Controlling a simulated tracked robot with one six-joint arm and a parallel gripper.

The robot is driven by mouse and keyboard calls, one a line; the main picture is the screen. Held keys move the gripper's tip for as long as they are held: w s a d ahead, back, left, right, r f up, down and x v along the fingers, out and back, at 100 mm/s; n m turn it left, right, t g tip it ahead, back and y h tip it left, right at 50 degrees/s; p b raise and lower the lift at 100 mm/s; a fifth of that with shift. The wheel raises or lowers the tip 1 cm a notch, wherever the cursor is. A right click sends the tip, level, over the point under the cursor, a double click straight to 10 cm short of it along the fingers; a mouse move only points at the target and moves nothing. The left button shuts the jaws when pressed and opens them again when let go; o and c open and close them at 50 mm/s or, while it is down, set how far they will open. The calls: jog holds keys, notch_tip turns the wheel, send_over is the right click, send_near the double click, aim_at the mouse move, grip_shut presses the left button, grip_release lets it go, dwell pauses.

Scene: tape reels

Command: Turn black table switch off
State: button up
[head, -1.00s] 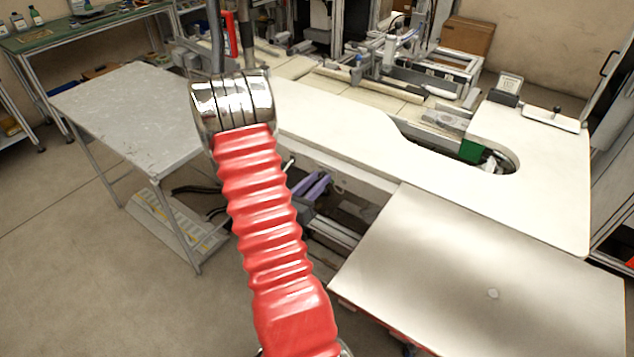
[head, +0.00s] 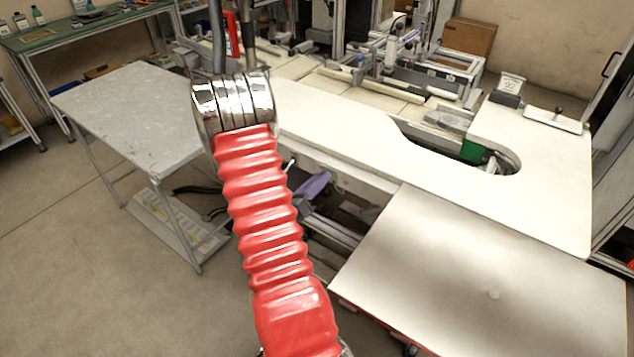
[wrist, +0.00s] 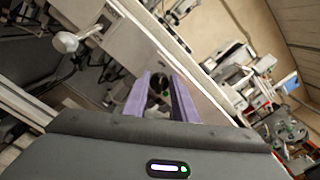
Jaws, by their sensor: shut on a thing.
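My gripper (head: 313,187), with purple fingers, is below the front edge of the white table (head: 345,128), close to the table's front panel. The wrist view shows both fingers (wrist: 161,80) pointing at that panel, one on each side of a small dark, round part, which looks like the black switch (wrist: 158,84). The fingers are shut on it. Its on or off position cannot be read. In the head view the switch is hidden by my gripper.
A white knob (wrist: 66,42) sticks out of the panel beside the gripper. A grey side table (head: 130,110) stands at left, with open floor before it. A pale flat panel (head: 490,275) lies at front right. Machinery (head: 400,70) fills the back.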

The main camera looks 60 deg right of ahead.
jog(key=shift+w, duration=0.15)
jog(key=o, duration=1)
jog(key=a, duration=0.4)
jog(key=w+a, duration=0.1)
jog(key=a, duration=0.4)
jog(key=w+a, duration=0.1)
jog(key=a, duration=0.3)
jog(key=shift+a, duration=0.3)
